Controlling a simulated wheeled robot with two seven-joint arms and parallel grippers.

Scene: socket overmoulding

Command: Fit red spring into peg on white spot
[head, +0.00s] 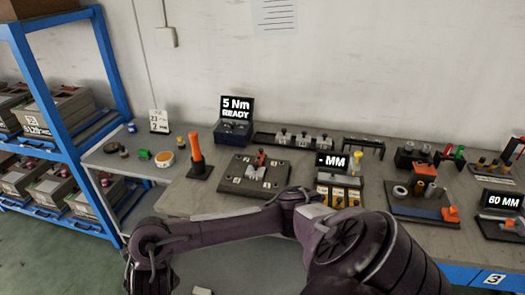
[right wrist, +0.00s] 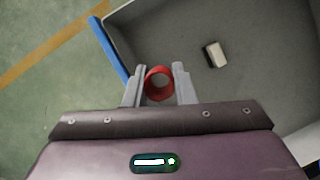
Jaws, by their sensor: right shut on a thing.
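The red spring (right wrist: 149,84) shows as a red ring, seen end-on in the right wrist view. My right gripper (right wrist: 159,80) is shut on it, with one grey finger on each side. In the head view my right arm reaches across the front to the lower left, and the spring cannot be seen there. A dark plate (head: 232,184) with several white spots and small fittings lies on the bench behind my arm. An orange-topped part stands on it. I cannot tell which fitting is the peg. My left gripper is not in view.
An orange upright handle (head: 195,148) stands left of the plate. A yellow-fronted unit (head: 338,196) and a tool tray (head: 418,212) stand to the right. A blue shelf rack (head: 65,125) is at the left. A small white-and-black block (right wrist: 216,55) lies on the grey surface beyond my right gripper.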

